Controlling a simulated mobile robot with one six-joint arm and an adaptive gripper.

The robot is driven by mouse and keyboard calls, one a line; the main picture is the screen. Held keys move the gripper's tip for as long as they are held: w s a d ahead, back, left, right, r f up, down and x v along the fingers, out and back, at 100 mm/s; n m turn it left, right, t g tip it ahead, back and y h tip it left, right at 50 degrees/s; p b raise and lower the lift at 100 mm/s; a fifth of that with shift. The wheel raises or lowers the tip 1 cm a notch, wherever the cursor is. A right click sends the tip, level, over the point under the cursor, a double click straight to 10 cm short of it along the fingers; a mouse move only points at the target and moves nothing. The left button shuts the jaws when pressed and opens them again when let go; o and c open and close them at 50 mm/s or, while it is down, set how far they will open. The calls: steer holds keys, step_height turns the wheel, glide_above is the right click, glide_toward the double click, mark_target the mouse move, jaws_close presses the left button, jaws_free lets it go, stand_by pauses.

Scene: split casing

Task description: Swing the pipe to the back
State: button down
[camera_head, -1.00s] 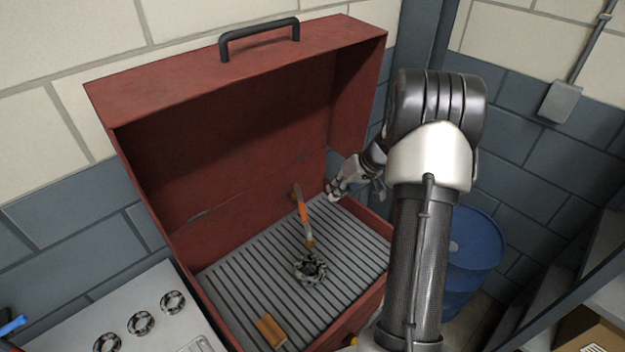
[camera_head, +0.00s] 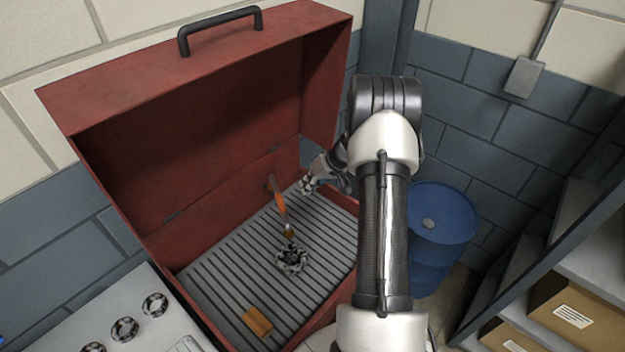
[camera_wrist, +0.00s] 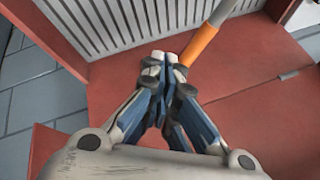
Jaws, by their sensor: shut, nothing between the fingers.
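The pipe (camera_head: 279,204) is a slim spout with an orange sleeve, inside the open red casing. It runs from near the back wall forward over the slatted tray (camera_head: 225,275), with a brass-coloured tip near a dark ring-shaped part (camera_head: 292,260). My gripper (camera_head: 307,186) is shut and empty, to the right of the pipe near the casing's back right. In the wrist view, my closed fingertips (camera_wrist: 160,60) are close beside the orange sleeve (camera_wrist: 200,45). I cannot tell whether they touch it.
The casing's raised red lid (camera_head: 200,130) stands behind the tray. An orange-brown block (camera_head: 257,322) lies on the front of the tray. A pale bench with several ring parts (camera_head: 155,305) is at the left. A blue barrel (camera_head: 440,225) and shelves with boxes (camera_head: 575,310) are at the right.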

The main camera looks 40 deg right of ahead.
mark_target(280, 204)
steer(key=w+a+f, duration=0.3)
steer(key=a+f, duration=0.1)
steer(key=shift+w+a+p, duration=0.2)
steer(key=shift+a+p, duration=0.1)
steer(key=shift+a+b, duration=0.1)
steer(key=shift+b, duration=0.3)
